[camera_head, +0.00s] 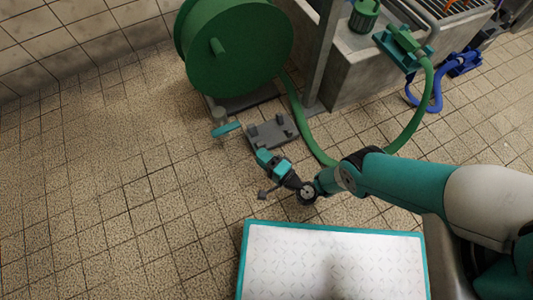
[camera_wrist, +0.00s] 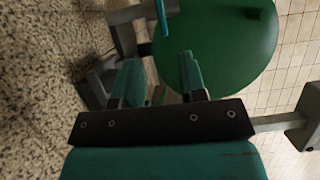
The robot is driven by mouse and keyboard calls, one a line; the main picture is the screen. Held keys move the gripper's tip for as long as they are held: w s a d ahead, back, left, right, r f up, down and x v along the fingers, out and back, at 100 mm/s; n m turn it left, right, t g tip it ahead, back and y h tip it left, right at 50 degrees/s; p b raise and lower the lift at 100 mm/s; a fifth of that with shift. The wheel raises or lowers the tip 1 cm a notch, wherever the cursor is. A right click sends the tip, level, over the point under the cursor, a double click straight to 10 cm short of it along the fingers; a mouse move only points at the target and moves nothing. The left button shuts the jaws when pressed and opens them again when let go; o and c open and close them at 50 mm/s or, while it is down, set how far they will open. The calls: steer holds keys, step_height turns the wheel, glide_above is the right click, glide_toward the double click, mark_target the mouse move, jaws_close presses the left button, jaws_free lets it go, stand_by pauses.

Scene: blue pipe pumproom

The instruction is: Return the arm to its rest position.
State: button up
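My arm reaches in from the right of the head view, with its teal and white links bent down toward the floor. My gripper (camera_head: 269,160) is at the arm's far end, left of centre and close to the grey floor bracket. In the wrist view, the two teal fingers of my gripper (camera_wrist: 160,80) stand apart with nothing between them. The green hose reel (camera_wrist: 222,45) shows beyond the fingers. In the head view the reel (camera_head: 240,50) stands up and behind the gripper.
A grey bracket (camera_head: 272,131) and a valve with a teal handle (camera_head: 226,129) sit by the reel. A green hose (camera_head: 304,122) loops right to a coupling (camera_head: 404,42) on a concrete block (camera_head: 350,72). A blue hose (camera_head: 432,106) lies farther right. The tiled floor at left is clear.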

steer(key=shift+s+d, duration=0.4)
steer(key=shift+d, duration=0.15)
